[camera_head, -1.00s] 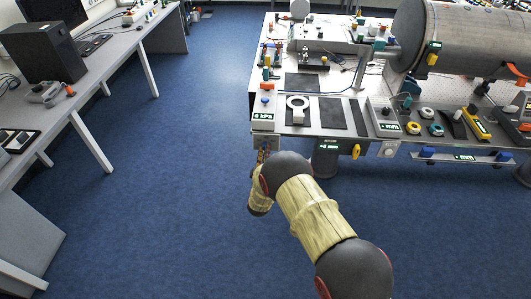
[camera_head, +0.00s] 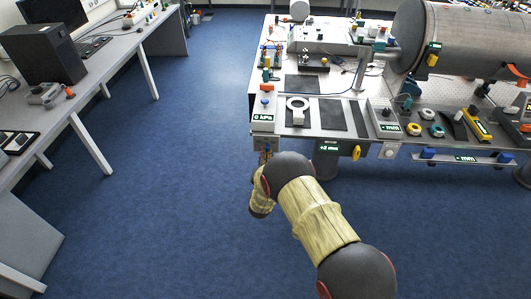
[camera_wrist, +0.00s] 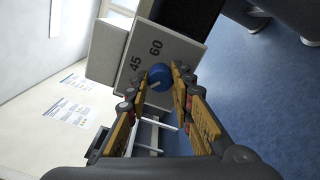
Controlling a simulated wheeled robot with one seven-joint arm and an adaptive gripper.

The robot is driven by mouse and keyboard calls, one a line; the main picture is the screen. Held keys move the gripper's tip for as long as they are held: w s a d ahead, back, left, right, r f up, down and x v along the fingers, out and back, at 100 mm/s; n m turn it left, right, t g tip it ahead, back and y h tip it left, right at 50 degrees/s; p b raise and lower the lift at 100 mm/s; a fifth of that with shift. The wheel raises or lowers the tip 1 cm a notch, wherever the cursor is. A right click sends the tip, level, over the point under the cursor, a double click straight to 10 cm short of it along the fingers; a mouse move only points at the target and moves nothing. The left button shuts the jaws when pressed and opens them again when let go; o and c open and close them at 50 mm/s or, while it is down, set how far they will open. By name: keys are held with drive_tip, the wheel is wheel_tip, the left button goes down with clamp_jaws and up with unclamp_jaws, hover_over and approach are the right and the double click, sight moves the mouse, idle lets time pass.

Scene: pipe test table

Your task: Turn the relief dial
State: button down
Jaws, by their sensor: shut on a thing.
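The relief dial is a blue round knob (camera_wrist: 159,77) with a pale pointer mark, on a grey panel (camera_wrist: 155,50) marked 45 and 60. My gripper (camera_wrist: 161,88) has its two fingers on either side of the knob and is shut on it. In the head view my gripper (camera_head: 264,156) is at the front left corner of the test table (camera_head: 230,142), just below its top. The knob is hidden there by my gripper and arm. The exact angle of the pointer is hard to tell.
A small box with a kPa display (camera_head: 264,117) stands above my gripper at the table corner. A display panel reading in mm (camera_head: 328,148) hangs on the table front. A large grey pipe (camera_head: 475,38) lies at the right. Blue floor (camera_head: 170,190) is clear at the left.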

drive_tip(key=shift+n, duration=0.7)
drive_tip(key=shift+f+n, duration=0.1)
drive_tip(key=shift+n, duration=0.2)
drive_tip(key=c, duration=1.6)
unclamp_jaws()
drive_tip(key=shift+o, duration=0.3)
drive_tip(key=s, duration=1.2)
drive_tip(key=shift+a, duration=0.2)
drive_tip(key=shift+f, duration=0.1)
